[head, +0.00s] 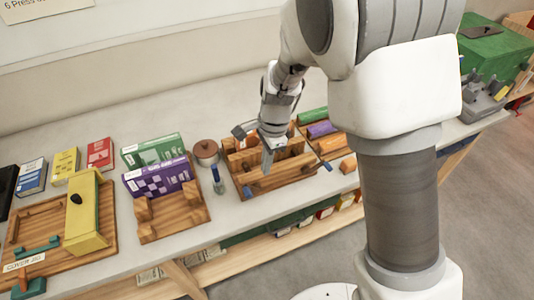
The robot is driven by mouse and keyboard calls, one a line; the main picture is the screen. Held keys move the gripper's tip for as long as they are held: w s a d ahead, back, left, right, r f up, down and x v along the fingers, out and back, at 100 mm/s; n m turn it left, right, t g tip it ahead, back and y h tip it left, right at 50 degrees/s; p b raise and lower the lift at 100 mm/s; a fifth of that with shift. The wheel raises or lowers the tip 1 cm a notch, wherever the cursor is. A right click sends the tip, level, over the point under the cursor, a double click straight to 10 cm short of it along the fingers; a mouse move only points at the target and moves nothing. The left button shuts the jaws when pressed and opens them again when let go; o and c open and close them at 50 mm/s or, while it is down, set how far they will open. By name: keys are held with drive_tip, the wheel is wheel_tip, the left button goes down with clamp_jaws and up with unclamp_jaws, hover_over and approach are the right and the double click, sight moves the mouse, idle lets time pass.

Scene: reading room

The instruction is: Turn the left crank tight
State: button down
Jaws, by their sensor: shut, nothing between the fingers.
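My gripper (267,152) is shut and empty. It points down over the wooden compartment tray (248,187) in the middle of the table. I cannot make out a part that is clearly the left crank. Teal pieces (40,246) sit on the wooden board labelled "COVER JIG" (22,263) at the far left, away from my gripper. A green box (497,50) with grey hardware (487,98) stands at the far right, partly cut off by the frame. My arm hides much of the table's right half.
A yellow block (86,215) stands on the jig. Blue, yellow and red books (100,153) lie behind it. The table's back strip (60,125) is clear.

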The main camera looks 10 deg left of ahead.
sight(250, 191)
drive_tip(key=s+a+f, duration=0.2)
drive_tip(key=a+f, duration=0.1)
drive_tip(key=f, duration=0.3)
idle(0.3)
drive_tip(key=p, duration=0.1)
drive_tip(key=a+h+p, duration=0.1)
drive_tip(key=p, duration=0.1)
drive_tip(key=shift+s+t, duration=0.3)
drive_tip(key=shift+t, duration=0.1)
drive_tip(key=shift+s+a+f, duration=0.3)
drive_tip(key=shift+a+f, duration=0.1)
drive_tip(key=shift+a, duration=0.1)
drive_tip(key=shift+s+a+f, duration=0.3)
drive_tip(key=shift+a+f, duration=0.05)
drive_tip(key=shift+a, duration=0.15)
